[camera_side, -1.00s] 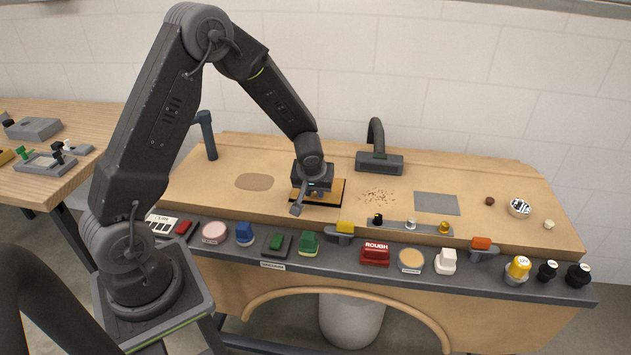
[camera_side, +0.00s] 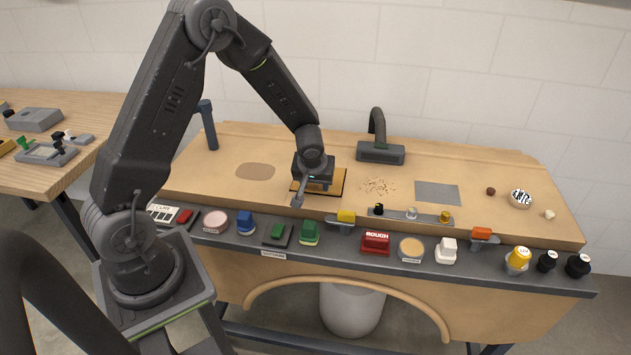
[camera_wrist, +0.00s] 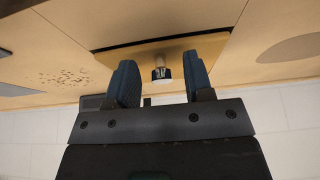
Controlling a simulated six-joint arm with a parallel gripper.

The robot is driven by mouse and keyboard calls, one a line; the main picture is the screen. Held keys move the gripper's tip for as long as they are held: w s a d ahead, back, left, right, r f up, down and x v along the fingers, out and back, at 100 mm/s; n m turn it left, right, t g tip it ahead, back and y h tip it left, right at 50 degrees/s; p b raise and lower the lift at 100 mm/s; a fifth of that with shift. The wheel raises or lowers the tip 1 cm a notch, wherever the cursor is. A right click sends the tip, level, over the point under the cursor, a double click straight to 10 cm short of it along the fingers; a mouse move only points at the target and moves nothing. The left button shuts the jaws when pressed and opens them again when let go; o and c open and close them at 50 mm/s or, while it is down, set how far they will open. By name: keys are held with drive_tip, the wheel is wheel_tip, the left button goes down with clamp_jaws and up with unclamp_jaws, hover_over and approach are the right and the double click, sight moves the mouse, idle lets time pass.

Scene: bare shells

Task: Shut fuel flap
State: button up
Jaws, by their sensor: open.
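A flat ochre panel with a dark edge (camera_side: 335,184) lies on the workbench top, under and beside my gripper; I take it as the fuel flap, but cannot tell its hinge or how far it stands open. It also shows in the wrist view (camera_wrist: 110,58). My gripper (camera_wrist: 160,80) is open, its two dark fingers spread apart. A small pale-and-dark cylindrical piece (camera_wrist: 161,74) shows between the fingers, apparently beyond their tips, near the panel. In the side view, my gripper (camera_side: 303,190) is low over the panel's left part, and contact is unclear.
A front ledge carries several coloured blocks and knobs, including a red ROUGH block (camera_side: 376,243) and a yellow-topped knob (camera_side: 518,258). A dark hooked fixture (camera_side: 379,153) stands behind. Crumbs (camera_side: 378,187) and a grey square (camera_side: 437,193) lie to the right.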

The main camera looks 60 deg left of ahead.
drive_tip(key=shift+r, duration=0.1)
drive_tip(key=v, duration=1.3)
drive_tip(key=shift+d+r, duration=0.2)
drive_tip(key=shift+r, duration=0.05)
drive_tip(key=shift+s, duration=0.15)
drive_tip(key=shift+c, duration=0.5)
drive_tip(key=w+a+r+g, duration=0.1)
drive_tip(key=w+a+g+h, duration=0.1)
drive_tip(key=w+a+r, duration=0.1)
drive_tip(key=w, duration=0.1)
drive_tip(key=shift+r+g+h, duration=0.3)
drive_tip(key=shift+r+g, duration=0.05)
drive_tip(key=shift+g, duration=0.05)
drive_tip(key=c, duration=0.6)
drive_tip(key=shift+w+a+r+h, duration=0.2)
drive_tip(key=shift+w+h, duration=0.1)
drive_tip(key=shift+h, duration=0.1)
clamp_jaws()
drive_tip(key=f, duration=0.9)
drive_tip(key=a+f, duration=0.1)
drive_tip(key=f, duration=0.3)
drive_tip(key=shift+f, duration=0.3)
